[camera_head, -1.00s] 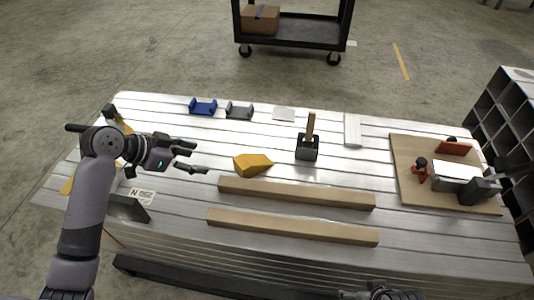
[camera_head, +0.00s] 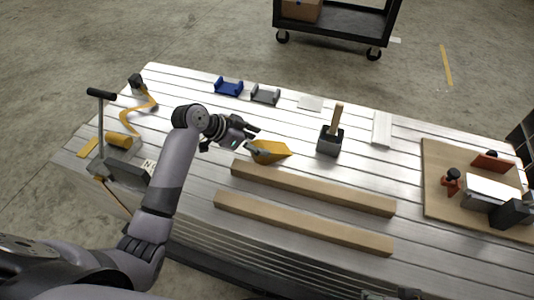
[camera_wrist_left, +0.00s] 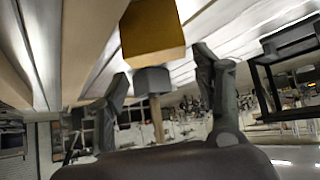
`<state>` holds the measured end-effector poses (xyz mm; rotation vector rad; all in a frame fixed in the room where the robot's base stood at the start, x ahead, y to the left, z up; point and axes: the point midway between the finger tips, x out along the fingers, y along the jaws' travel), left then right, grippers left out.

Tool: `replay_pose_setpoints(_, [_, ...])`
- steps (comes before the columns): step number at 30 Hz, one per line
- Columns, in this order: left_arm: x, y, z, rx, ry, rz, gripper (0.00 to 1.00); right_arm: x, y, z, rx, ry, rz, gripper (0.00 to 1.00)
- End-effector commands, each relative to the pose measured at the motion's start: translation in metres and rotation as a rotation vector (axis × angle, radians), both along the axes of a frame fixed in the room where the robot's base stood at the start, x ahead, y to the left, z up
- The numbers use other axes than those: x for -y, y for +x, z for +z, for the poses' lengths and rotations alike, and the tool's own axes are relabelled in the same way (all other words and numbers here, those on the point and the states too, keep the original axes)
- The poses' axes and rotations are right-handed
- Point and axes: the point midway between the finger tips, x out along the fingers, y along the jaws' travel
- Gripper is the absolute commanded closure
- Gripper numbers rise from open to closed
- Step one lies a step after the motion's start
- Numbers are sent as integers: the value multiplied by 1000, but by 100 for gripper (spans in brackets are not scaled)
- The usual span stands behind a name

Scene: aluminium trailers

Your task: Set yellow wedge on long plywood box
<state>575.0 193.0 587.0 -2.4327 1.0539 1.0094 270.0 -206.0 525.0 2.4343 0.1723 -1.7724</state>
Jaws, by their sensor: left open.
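The yellow wedge (camera_head: 272,151) lies on the slatted metal table, behind the left end of two long plywood-coloured bars. The nearer bar (camera_head: 300,222) and the farther bar (camera_head: 310,187) lie roughly parallel; either could be the long plywood box. My left gripper (camera_head: 256,141) is open at the wedge's left end, its fingers close to it; contact is unclear. In the left wrist view the wedge (camera_wrist_left: 152,30) shows ahead of the two spread fingers (camera_wrist_left: 162,82), not clasped. A small part of my right gripper (camera_head: 395,294) shows at the bottom edge; its fingers are unclear.
A dark block with a wooden handle (camera_head: 330,139) stands right of the wedge. Blue (camera_head: 229,87) and grey (camera_head: 265,95) brackets lie behind. A board with clamps (camera_head: 440,206) is at right. An orange-and-black tool (camera_head: 122,140) is at left. Bare table separates the bars.

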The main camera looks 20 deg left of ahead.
Motion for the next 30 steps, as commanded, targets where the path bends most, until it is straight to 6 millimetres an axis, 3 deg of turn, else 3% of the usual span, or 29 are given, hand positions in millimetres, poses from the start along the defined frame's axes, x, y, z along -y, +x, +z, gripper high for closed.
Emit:
replay_pose_setpoints(3, [2, 2, -5, 2, -1, -1, 40, -2, 6, -1, 24, 5, 2, 31])
replay_pose_setpoints(7, [8, 7, -18, 0, -2, 0, 40, -8, 28, 0, 124, 25, 10, 31])
replay_pose_setpoints(12, [14, 12, -31, 1, -2, -1, 40, -19, 62, 12, 286, 60, 23, 31])
replay_pose_setpoints(18, [22, 20, -41, 1, -1, 0, 40, -27, 87, 27, 419, 88, 34, 31])
replay_pose_setpoints(28, [23, 22, -42, 1, 1, 0, 40, -29, 92, 31, 449, 94, 35, 31])
replay_pose_setpoints(30, [23, 22, -42, 1, 0, 1, 45, -29, 92, 31, 449, 94, 35, 31])
